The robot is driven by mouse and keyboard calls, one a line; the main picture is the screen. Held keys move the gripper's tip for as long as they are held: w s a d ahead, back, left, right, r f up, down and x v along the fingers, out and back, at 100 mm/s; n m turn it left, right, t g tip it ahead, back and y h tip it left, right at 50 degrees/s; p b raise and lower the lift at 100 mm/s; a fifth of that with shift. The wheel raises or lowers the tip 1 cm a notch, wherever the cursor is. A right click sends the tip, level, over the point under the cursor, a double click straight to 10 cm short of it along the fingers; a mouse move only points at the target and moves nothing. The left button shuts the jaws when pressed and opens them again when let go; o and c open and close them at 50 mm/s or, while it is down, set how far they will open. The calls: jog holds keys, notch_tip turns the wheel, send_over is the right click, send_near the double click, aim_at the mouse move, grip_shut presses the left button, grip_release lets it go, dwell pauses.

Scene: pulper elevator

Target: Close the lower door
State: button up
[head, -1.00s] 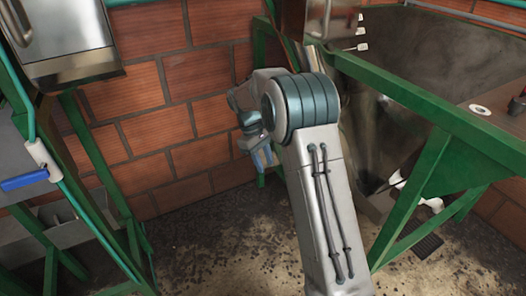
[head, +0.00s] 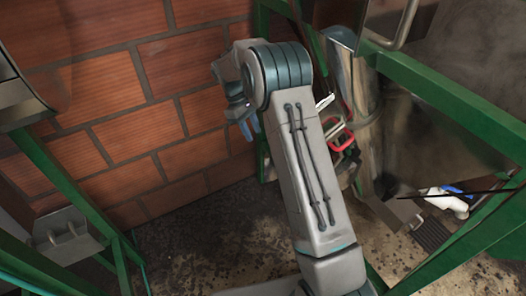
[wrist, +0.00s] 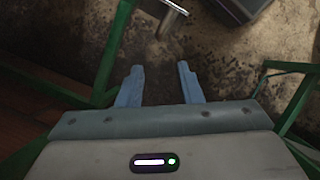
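My gripper (wrist: 160,86) shows two blue fingers set apart in the wrist view, with only floor visible between them. In the head view my gripper (head: 244,121) hangs by the brick wall, partly behind my arm, and points down. I cannot clearly make out the lower door in either view. A steel column (head: 353,85) stands right of my arm. A red-rimmed part (head: 341,139) shows at its side, partly hidden by my arm; I cannot tell whether it belongs to a door. My gripper is apart from both.
A green frame (head: 450,108) crosses the right side, and another green frame (head: 72,190) stands at the left. A brick wall (head: 110,95) closes off the back. Dirty floor (head: 195,240) is open between them. A white pipe piece (head: 446,200) lies low at the right.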

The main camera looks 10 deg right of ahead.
aim_at(266, 161)
jog(key=b+x, duration=0.1)
jog(key=x, duration=1.2)
jog(key=shift+s+d+f+b, duration=0.15)
jog(key=shift+s+f+b, duration=0.1)
jog(key=shift+b, duration=0.1)
jog(key=shift+c, duration=0.3)
grip_shut()
